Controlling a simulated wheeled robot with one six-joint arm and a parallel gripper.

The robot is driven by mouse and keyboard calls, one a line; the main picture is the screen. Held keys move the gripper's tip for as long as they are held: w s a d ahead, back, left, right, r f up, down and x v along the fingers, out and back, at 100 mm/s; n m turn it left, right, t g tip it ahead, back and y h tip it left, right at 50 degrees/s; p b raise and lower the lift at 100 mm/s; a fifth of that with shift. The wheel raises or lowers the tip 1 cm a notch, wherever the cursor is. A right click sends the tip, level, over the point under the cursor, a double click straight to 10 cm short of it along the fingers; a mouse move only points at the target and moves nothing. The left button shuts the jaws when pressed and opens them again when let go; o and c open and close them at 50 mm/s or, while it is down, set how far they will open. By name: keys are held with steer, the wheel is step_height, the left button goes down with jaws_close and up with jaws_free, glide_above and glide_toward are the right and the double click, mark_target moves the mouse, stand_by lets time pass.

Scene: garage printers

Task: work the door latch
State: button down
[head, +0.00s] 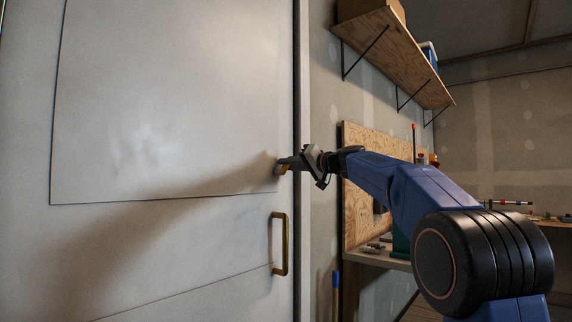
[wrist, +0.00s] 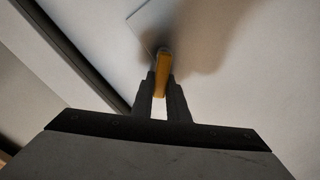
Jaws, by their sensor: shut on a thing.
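A white door (head: 160,110) fills the left of the head view. Near its right edge, the door latch (head: 284,168) shows as a small brass piece, partly hidden by my gripper (head: 281,163). In the wrist view the latch (wrist: 162,72) is a yellow brass lever between the two dark fingers of my gripper (wrist: 163,95). The fingers are shut on it. Part of the lever lies hidden between the fingers. Below the latch, a brass pull handle (head: 285,244) stands upright on the door, apart from my gripper.
A wooden wall shelf (head: 395,50) hangs at upper right with boxes on it. A plywood board (head: 358,200) and a workbench (head: 385,258) stand right of the door frame, behind my arm. The door face left of the latch is clear.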

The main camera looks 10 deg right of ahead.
steer(key=shift+w+d+f+m, duration=0.2)
steer(key=shift+f+m, duration=0.25)
steer(key=shift+m, duration=1)
steer(key=shift+w+d+f+m, duration=0.15)
steer(key=shift+f+m, duration=0.35)
steer(key=shift+m, duration=1)
steer(key=shift+w+d+f+m, duration=0.1)
steer(key=shift+d+f+m, duration=0.25)
steer(key=shift+m, duration=1.1)
steer(key=shift+a+f, duration=0.1)
steer(key=c, duration=1.7)
jaws_free()
steer(key=shift+s, duration=0.1)
steer(key=v, duration=1.7)
steer(key=shift+s, duration=0.1)
